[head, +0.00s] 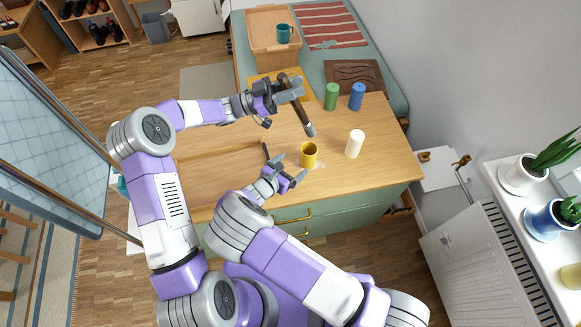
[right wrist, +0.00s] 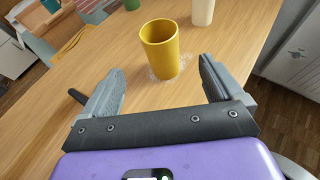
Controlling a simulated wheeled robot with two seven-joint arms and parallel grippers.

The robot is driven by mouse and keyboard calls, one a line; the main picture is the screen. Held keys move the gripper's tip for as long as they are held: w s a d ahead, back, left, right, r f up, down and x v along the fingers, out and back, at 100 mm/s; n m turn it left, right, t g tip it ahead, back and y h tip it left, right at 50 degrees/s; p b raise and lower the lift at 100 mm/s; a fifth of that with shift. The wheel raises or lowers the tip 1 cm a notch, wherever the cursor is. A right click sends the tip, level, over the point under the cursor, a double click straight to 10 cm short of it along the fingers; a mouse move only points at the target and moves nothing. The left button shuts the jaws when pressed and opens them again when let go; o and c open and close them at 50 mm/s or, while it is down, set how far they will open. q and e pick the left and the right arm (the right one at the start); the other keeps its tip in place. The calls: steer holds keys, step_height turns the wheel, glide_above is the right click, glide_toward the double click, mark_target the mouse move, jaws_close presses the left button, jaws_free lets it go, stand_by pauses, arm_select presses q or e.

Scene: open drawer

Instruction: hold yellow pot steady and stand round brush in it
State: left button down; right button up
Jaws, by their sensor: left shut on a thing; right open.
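The yellow pot (head: 308,156) stands upright and open on the wooden table, near its front edge. In the right wrist view the yellow pot (right wrist: 160,50) is just beyond my right fingertips, roughly between their lines, with no contact visible. My right gripper (head: 291,172) is open and empty; its two fingers also show in the right wrist view (right wrist: 158,78). My left gripper (head: 289,92) is shut on the round brush (head: 303,117), a long brown thing held tilted, its lower end above and behind the pot. Whether that end is bristles is too small to tell.
A cream cylinder (head: 355,143) stands right of the pot. Green (head: 331,96) and blue (head: 357,97) cylinders stand farther back. A thin dark object (head: 265,151) lies left of the pot. A teal mug (head: 284,33) stands on a wooden tray (head: 262,42) at the back.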

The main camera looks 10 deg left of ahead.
mark_target(305, 156)
steer(key=x, duration=1.1)
steer(key=shift+w+d+f, duration=0.15)
steer(key=shift+w+d, duration=0.05)
steer(key=shift+w, duration=0.05)
steer(key=c, duration=1.1)
arm_select(q)
step_height(305, 156, down, 13)
steer(key=c, duration=0.8)
jaws_free()
steer(key=shift+o, duration=0.2)
steer(key=v, duration=1.2)
